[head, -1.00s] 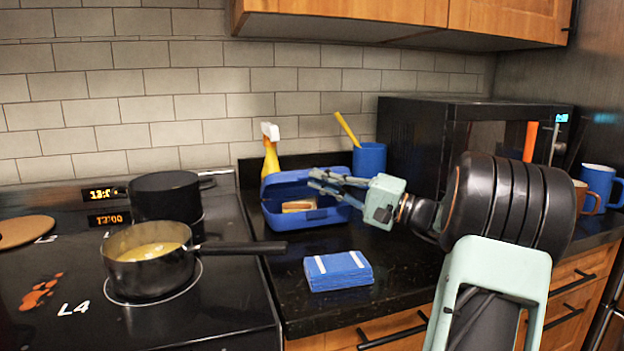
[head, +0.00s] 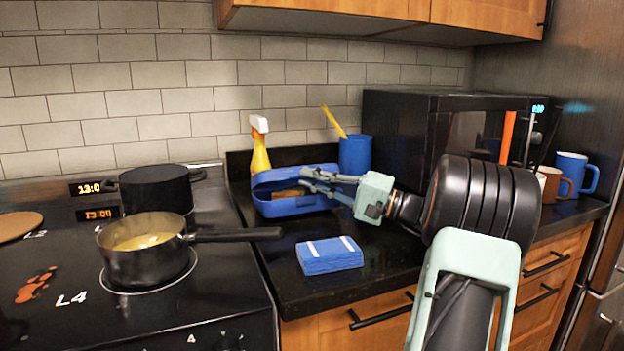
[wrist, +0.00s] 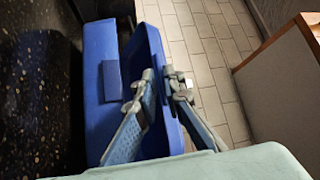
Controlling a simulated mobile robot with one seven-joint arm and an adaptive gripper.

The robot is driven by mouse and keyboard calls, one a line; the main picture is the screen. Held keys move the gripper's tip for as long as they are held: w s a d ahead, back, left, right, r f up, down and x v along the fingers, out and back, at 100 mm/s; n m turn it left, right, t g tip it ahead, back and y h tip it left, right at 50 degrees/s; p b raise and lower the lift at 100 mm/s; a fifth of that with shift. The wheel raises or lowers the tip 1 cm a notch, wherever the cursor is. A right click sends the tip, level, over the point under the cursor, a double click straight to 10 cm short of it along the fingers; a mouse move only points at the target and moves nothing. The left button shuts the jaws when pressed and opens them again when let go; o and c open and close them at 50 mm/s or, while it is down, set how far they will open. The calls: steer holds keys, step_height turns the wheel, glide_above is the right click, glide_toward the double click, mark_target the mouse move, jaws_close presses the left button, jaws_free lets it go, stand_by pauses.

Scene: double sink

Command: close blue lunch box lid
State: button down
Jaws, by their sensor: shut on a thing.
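The blue lunch box (head: 288,207) stands on the black counter beside the stove, with a brown food item (head: 288,193) inside. Its lid (head: 272,178) is partly open, tilted forward over the box from its back edge. My gripper (head: 308,181) reaches in from the right at the lid. In the wrist view, the fingers (wrist: 160,88) are shut on the lid (wrist: 155,50), one on each side of its edge. The box body (wrist: 98,45) shows to the left there, with a darker blue tab. My fingers hide part of the lid and the food.
A spray bottle (head: 260,150) and a blue cup (head: 355,154) stand behind the box. A black microwave (head: 410,130) is to the right. A blue stack with white stripes (head: 329,256) lies in front. A saucepan (head: 145,262) sits on the stove, its handle over the counter.

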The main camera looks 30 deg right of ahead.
steer(key=c, duration=2)
jaws_free()
steer(key=v, duration=0.7)
steer(key=shift+s+d, duration=0.2)
steer(key=shift+s, duration=0.05)
steer(key=shift+d+f, duration=0.1)
steer(key=shift+f, duration=0.05)
